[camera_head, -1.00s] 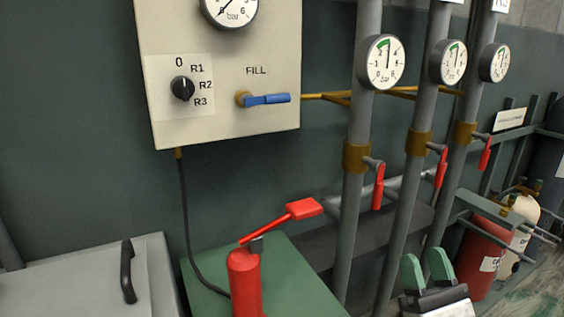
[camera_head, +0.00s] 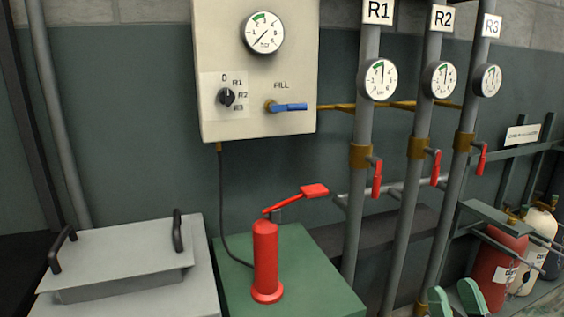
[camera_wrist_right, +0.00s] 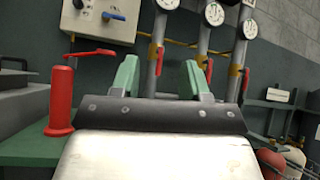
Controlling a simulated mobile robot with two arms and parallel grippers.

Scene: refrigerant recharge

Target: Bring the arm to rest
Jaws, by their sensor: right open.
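My right gripper (camera_head: 455,298) shows at the bottom edge of the head view, with only its two green fingertips in the picture. In the right wrist view the right gripper (camera_wrist_right: 160,78) has its green fingers spread wide with nothing between them. It points toward the pipes (camera_wrist_right: 199,45) and their red valve levers (camera_wrist_right: 210,72), apart from them. My left gripper is not in view.
A red hand pump (camera_head: 266,260) stands on a green bench (camera_head: 320,284). A panel (camera_head: 222,60) with gauge, selector knob (camera_head: 227,97) and blue FILL lever (camera_head: 290,107) hangs behind. A grey lidded box (camera_head: 120,255) is left. Cylinders (camera_head: 497,262) stand at right.

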